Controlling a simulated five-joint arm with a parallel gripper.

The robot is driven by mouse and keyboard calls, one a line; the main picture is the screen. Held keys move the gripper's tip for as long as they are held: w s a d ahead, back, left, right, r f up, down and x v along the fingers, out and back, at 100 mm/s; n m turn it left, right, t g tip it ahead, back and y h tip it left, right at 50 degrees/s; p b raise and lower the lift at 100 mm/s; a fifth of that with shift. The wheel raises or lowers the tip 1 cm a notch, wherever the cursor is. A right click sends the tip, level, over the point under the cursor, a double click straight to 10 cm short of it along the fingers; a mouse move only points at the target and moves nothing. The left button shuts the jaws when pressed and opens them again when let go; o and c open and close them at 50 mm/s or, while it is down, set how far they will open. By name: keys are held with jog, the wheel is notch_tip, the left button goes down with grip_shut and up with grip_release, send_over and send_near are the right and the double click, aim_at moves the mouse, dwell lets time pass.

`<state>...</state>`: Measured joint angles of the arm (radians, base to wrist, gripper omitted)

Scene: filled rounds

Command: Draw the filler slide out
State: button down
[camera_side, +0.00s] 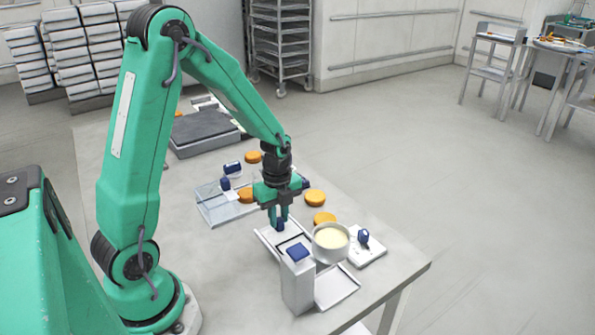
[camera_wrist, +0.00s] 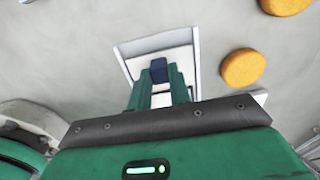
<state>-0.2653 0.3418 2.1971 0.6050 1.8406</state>
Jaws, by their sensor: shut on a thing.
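The filler (camera_side: 297,290) is a white upright box with a blue pad on top, near the front of the table. A pale, flat slide (camera_side: 268,237) shows behind it, with a blue knob (camera_side: 280,226) standing on it. My gripper (camera_side: 279,214) points down and is shut on that blue knob. In the wrist view, the blue knob (camera_wrist: 159,69) sits between my two green fingers, over a white-framed tray part (camera_wrist: 124,52). My gripper (camera_wrist: 160,80) hides part of the slide, and how far it is drawn out I cannot tell.
A bowl of cream filling (camera_side: 331,238) stands close right of the filler. A white plate with a blue-handled piece (camera_side: 364,240) lies beyond it. Several orange rounds (camera_side: 315,198) and a clear tray (camera_side: 215,212) lie behind. A grey slab (camera_side: 203,130) is farther back.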

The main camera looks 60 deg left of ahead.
jog(key=shift+a, duration=0.3)
jog(key=c, duration=1.3)
grip_release()
jog(key=shift+d, duration=0.1)
jog(key=shift+r, duration=3.95)
jog(key=shift+r, duration=0.1)
